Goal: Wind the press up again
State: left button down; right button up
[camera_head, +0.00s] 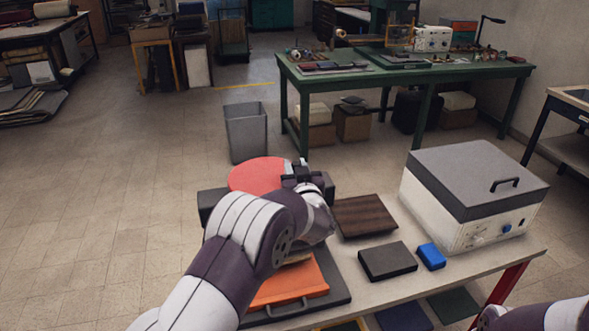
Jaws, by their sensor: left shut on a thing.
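The press stands at the left end of the pale bench. Its red round wheel (258,173) lies flat on top, above a dark crossbar (208,202). My left arm reaches over the press and hides much of its middle. My left gripper (299,170) is shut at the right edge of the red wheel; its fingertips are small and partly hidden, so the exact grip point is unclear. Below, an orange plate (288,286) with a handle lies on the dark press base (338,284). Part of my right arm shows at the lower right corner, but its gripper is out of view.
On the bench (455,262), right of the press, are a dark wooden board (363,215), a black block (387,261), a blue block (431,256) and a white box with a grey lid (475,178). A grey bin (247,133) stands on the floor behind. A green table (450,72) stands farther back.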

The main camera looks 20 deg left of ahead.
pick_arm(q)
jog(key=shift+r, duration=0.25)
jog(key=c, duration=1)
grip_release()
jog(key=shift+d+f, duration=0.1)
jog(key=b+v, duration=0.2)
jog(key=v, duration=1)
jog(key=shift+s+d, duration=0.2)
jog(key=shift+s, duration=0.05)
